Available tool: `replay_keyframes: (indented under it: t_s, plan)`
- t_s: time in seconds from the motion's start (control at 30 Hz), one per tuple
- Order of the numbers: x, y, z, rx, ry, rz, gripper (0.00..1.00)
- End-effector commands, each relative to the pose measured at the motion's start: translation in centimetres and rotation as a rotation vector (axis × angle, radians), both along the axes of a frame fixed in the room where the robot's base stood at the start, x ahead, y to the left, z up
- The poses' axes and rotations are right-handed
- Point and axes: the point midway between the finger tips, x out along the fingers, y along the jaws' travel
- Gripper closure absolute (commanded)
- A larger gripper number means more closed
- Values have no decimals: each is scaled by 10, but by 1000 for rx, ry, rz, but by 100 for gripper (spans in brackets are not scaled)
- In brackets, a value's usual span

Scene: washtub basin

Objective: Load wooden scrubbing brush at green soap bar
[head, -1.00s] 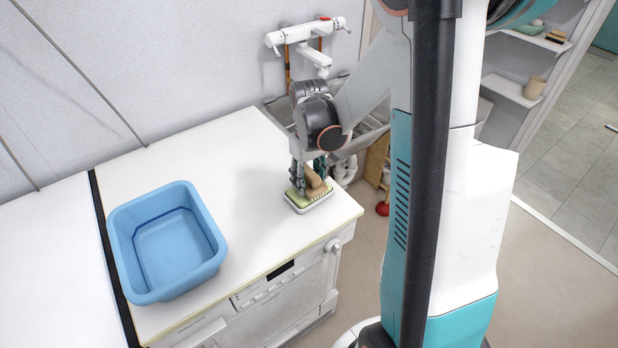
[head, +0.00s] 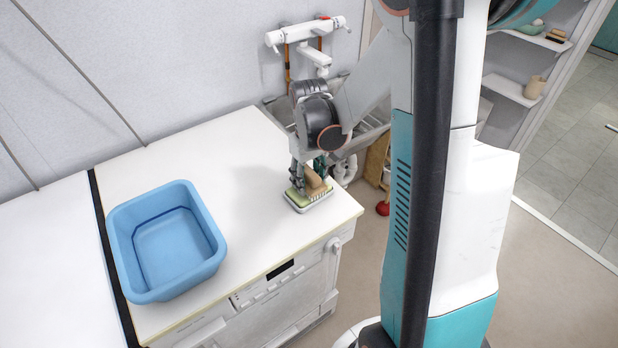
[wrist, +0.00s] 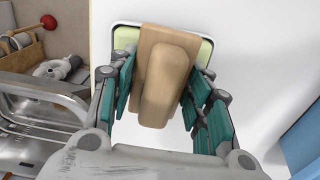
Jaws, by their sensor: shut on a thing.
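The wooden scrubbing brush (head: 315,183) is held in my gripper (head: 308,170), bristles down. The green soap bar (head: 296,196) lies in a white dish (head: 312,207) near the right corner of the white worktop. The brush is over the soap, and its bristles look to be at the soap's top; firm contact cannot be told. In the wrist view the brush's tan block (wrist: 167,80) lies between the teal finger pads of my gripper (wrist: 160,95). The pale green soap (wrist: 125,38) shows on both sides of the brush, which hides its middle.
A blue basin (head: 120,235) stands at the left of the worktop (head: 240,220). A metal sink (head: 372,125) and white tap (head: 305,32) are behind. Clear worktop lies between basin and dish. A wooden caddy (wrist: 22,50) shows in the wrist view.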

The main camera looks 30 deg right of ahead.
Motion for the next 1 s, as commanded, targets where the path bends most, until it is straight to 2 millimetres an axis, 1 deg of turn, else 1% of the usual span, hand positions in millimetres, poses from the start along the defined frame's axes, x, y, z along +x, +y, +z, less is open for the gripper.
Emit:
replay_keyframes:
  t_s: [0.47, 1.0]
  plan:
    - [-1, 0, 1, 1, 1, 0, 74]
    - [0, 0, 39, 0, 1, 0, 74]
